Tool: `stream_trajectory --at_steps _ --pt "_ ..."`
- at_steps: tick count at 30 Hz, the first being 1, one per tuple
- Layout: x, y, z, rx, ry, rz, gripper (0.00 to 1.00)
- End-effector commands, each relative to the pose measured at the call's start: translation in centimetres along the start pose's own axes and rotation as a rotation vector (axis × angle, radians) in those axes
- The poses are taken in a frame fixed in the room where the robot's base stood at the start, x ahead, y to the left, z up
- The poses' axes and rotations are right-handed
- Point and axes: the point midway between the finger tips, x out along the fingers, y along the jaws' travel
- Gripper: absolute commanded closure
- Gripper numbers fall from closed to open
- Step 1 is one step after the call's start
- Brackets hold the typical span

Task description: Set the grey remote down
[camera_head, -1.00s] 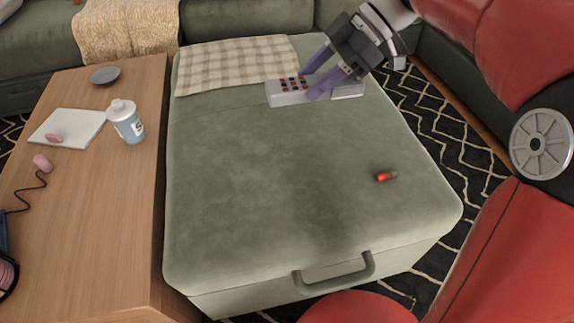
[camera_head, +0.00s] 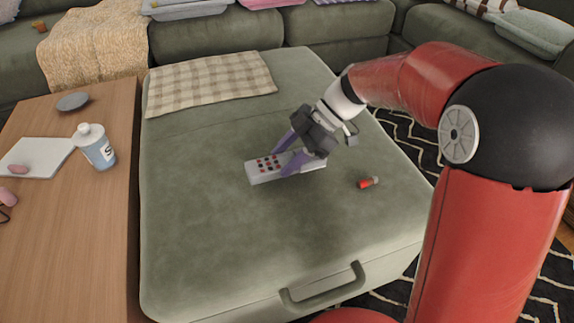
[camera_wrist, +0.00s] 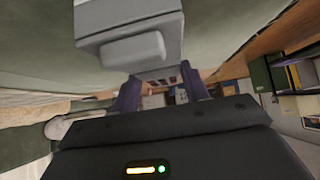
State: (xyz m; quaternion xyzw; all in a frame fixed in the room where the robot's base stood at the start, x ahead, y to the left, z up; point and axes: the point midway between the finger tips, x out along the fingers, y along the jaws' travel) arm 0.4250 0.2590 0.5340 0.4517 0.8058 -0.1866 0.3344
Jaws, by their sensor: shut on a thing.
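The grey remote (camera_head: 256,174), a long light-grey bar with dark and red buttons, is between the purple fingers of my gripper (camera_head: 281,163) in the head view. My gripper is shut on it near its middle. The remote lies roughly level over the middle of the green ottoman (camera_head: 210,225). I cannot tell whether its underside touches the cushion. In the wrist view, part of the remote (camera_wrist: 158,74) with dark red buttons shows between the fingers.
A small red cylinder (camera_head: 368,182) lies on the ottoman to the right of the remote. A checked cloth (camera_head: 210,80) covers the far left part. A wooden table (camera_head: 75,230) with a bottle (camera_head: 95,148) stands at the left. The ottoman's front is clear.

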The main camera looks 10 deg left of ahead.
Motion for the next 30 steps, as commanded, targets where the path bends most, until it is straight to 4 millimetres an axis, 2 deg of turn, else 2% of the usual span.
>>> stream_trajectory --at_steps 4,11,12,16,25,30 --pt "1.8 0.0 1.7 0.003 0.001 -0.003 0.80" --pt "2.0 0.0 2.0 0.000 -0.001 -0.001 0.80" --pt "2.0 0.0 2.0 0.001 -0.001 -0.001 0.51" --pt "2.0 0.0 2.0 0.001 -0.001 -0.001 0.34" --pt "1.8 0.0 1.9 0.001 0.000 -0.001 0.33" --pt "0.0 0.1 1.9 0.002 0.000 0.003 0.33"
